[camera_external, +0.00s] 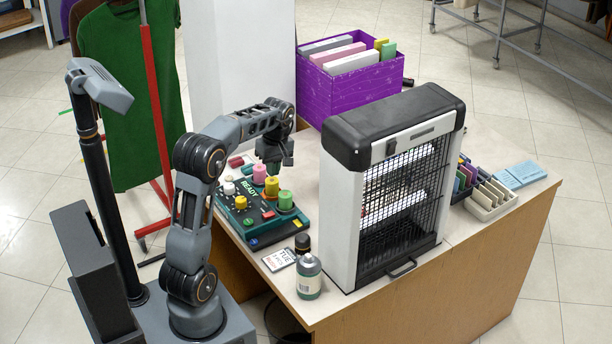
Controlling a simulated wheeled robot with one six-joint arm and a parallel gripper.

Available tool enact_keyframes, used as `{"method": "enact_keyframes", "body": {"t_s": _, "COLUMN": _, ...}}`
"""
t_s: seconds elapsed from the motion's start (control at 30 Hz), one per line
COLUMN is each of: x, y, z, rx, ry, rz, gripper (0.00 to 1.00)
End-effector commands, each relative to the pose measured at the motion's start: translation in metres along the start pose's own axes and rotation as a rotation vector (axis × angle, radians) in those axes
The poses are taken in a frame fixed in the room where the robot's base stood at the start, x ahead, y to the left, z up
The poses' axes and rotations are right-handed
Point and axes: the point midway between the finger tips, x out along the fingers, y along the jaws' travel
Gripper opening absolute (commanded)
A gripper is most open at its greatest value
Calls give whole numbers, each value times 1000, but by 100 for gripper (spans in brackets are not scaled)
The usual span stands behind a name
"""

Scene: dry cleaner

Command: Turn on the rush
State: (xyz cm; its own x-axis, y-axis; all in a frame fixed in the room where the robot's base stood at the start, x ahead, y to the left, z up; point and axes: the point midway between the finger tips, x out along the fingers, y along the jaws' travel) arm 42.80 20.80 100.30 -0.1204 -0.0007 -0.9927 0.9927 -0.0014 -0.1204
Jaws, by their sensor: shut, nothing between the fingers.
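A dark green control panel (268,221) lies on the counter in front of my arm. It carries several coloured knobs: a pink knob (259,174), a yellow knob (272,186), another yellow knob (241,202), a green knob (285,200) and a white knob (229,188). Its label reads "READY". A red button (268,214) sits near its middle. I cannot read which control is marked rush. My gripper (273,171) is shut and empty, pointing down over the back of the panel, close to the pink and yellow knobs. I cannot tell whether it touches either.
A large black-and-white heater-like unit (340,200) stands right of the panel. A bottle (308,279) and a date card (279,259) are at the counter's front edge. A purple box (347,93) of folders stands behind. Card racks (492,200) sit at right.

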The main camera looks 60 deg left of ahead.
Motion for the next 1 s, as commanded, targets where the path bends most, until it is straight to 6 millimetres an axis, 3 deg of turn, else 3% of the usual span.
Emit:
{"method": "enact_keyframes", "body": {"t_s": 0.37, "x": 3, "y": -14, "z": 0, "rx": -2, "ry": 1, "rz": -1, "gripper": 0}}
{"method": "enact_keyframes", "body": {"t_s": 0.67, "x": 2, "y": -15, "z": 0, "rx": -1, "ry": 0, "rz": -2, "gripper": 0}}
{"method": "enact_keyframes", "body": {"t_s": 0.87, "x": 21, "y": -15, "z": 0, "rx": -1, "ry": -1, "rz": -4, "gripper": 0}}
{"method": "enact_keyframes", "body": {"t_s": 1.0, "x": 47, "y": -15, "z": 0, "rx": -2, "ry": -1, "rz": -5, "gripper": 0}}
